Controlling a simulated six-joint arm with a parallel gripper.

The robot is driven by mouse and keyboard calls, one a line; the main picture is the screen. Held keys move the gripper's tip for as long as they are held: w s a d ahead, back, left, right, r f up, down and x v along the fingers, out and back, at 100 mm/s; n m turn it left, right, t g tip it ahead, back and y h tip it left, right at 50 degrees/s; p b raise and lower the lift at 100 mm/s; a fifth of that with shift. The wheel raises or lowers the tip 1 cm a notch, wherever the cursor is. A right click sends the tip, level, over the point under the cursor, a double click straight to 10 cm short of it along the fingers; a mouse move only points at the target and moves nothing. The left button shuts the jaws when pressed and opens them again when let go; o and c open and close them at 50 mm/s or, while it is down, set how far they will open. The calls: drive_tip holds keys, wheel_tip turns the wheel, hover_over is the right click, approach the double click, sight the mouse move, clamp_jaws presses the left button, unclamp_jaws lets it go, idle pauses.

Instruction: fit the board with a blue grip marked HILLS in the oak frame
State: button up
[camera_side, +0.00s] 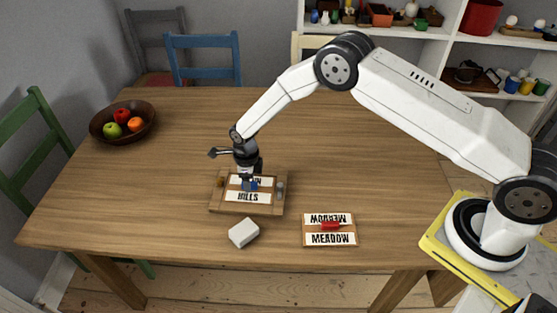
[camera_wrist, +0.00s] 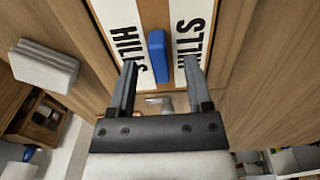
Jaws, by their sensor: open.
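The HILLS board (camera_side: 247,197), white label strips with a blue grip (camera_wrist: 158,56), lies within the rim of the oak frame (camera_side: 262,210) on the table. I cannot tell whether it sits fully flush. My gripper (camera_side: 249,182) is directly over the board, pointing down. In the wrist view my gripper (camera_wrist: 160,68) is open, one finger on each side of the blue grip's near end, with gaps between. A small metallic part (camera_wrist: 160,100) shows between the fingers, at the frame's edge. My gripper hides part of the far label in the side view.
The MEADOW board (camera_side: 341,239) with a red grip lies to the right of the frame. A white block (camera_side: 244,233) lies in front of it; it also shows in the wrist view (camera_wrist: 44,66). A fruit bowl (camera_side: 123,121) stands far left. The table's right middle is clear.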

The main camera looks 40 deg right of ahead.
drive_tip(key=shift+r, duration=2.7)
drive_tip(key=shift+s+d+r+n, duration=0.2)
drive_tip(key=shift+d+r+n, duration=0.1)
drive_tip(key=shift+r+n, duration=0.35)
drive_tip(key=s+d+r+n+t, duration=0.1)
drive_tip(key=s+d+r+n, duration=0.5)
drive_tip(key=s+r+n, duration=0.6)
drive_tip(key=s+d+r+n, duration=0.1)
drive_tip(key=s+d+n, duration=0.1)
drive_tip(key=s+n, duration=0.4)
drive_tip(key=s+d+r+n+t, duration=0.1)
drive_tip(key=s+d+r+n, duration=0.1)
drive_tip(key=s+n, duration=0.4)
drive_tip(key=shift+s+d+r+n+t, duration=0.2)
drive_tip(key=shift+r+n+t, duration=0.1)
drive_tip(key=shift+n, duration=0.85)
drive_tip(key=shift+w, duration=0.1)
